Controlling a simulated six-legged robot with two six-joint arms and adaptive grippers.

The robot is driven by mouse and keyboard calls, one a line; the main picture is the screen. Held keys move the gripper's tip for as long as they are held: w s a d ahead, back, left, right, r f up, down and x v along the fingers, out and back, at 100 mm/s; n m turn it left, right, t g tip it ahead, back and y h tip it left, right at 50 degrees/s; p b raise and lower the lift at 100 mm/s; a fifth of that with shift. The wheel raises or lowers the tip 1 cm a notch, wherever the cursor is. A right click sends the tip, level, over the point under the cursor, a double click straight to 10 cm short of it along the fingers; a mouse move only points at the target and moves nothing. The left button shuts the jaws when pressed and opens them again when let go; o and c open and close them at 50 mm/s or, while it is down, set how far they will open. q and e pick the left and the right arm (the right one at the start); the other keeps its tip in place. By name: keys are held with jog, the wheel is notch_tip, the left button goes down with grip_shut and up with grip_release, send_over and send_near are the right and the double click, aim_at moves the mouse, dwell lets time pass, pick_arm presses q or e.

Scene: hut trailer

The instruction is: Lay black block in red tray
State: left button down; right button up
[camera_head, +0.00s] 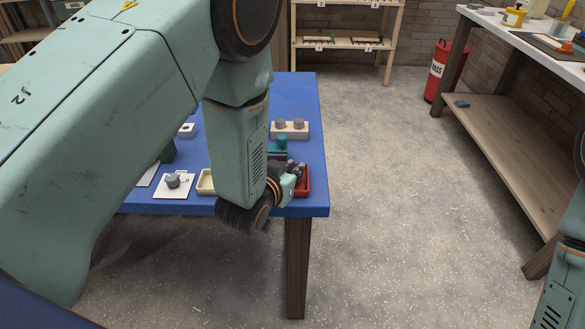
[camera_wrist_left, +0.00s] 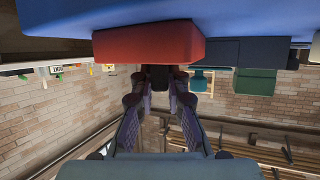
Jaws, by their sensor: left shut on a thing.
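The red tray (camera_head: 304,183) sits at the right front edge of the blue table, partly hidden by my left gripper (camera_head: 292,174). In the left wrist view, which is upside down, the red tray (camera_wrist_left: 150,45) lies just beyond the fingertips. My left gripper (camera_wrist_left: 158,82) is shut on the black block (camera_wrist_left: 158,76), a small dark shape between the fingertips. In the head view the gripper hides the block. I cannot tell whether the block touches the tray. My right gripper is out of view.
The blue table (camera_head: 302,95) also holds a cream tray (camera_head: 205,183), a white card with a grey knob (camera_head: 173,181), a teal object (camera_head: 281,146) and a beige block with two grey knobs (camera_head: 290,132). My left arm hides much of the table. Open floor lies to the right.

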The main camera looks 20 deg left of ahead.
pick_arm(q)
jog(key=c, duration=1.7)
grip_release()
jog(key=o, duration=0.3)
jog(key=shift+w+f, duration=0.15)
jog(key=shift+o, duration=0.2)
jog(key=shift+r, duration=0.35)
jog(key=p+v, duration=0.2)
jog(key=v, duration=1)
jog(key=s+a+f+n+g+y, duration=0.1)
jog(key=s+a+f+g, duration=0.1)
jog(key=s+f+g, duration=0.35)
jog(key=s+a+f+g, duration=0.2)
jog(key=s+f, duration=0.5)
jog(key=f, duration=0.1)
jog(key=s+f+g, duration=0.3)
jog(key=s, duration=0.4)
jog(key=s+a+f+g, duration=0.1)
jog(key=s+f+g, duration=0.2)
jog(key=s, duration=0.4)
jog(key=shift+s+f+n, duration=0.2)
jog(key=shift+s+n, duration=0.15)
jog(key=shift+n, duration=0.05)
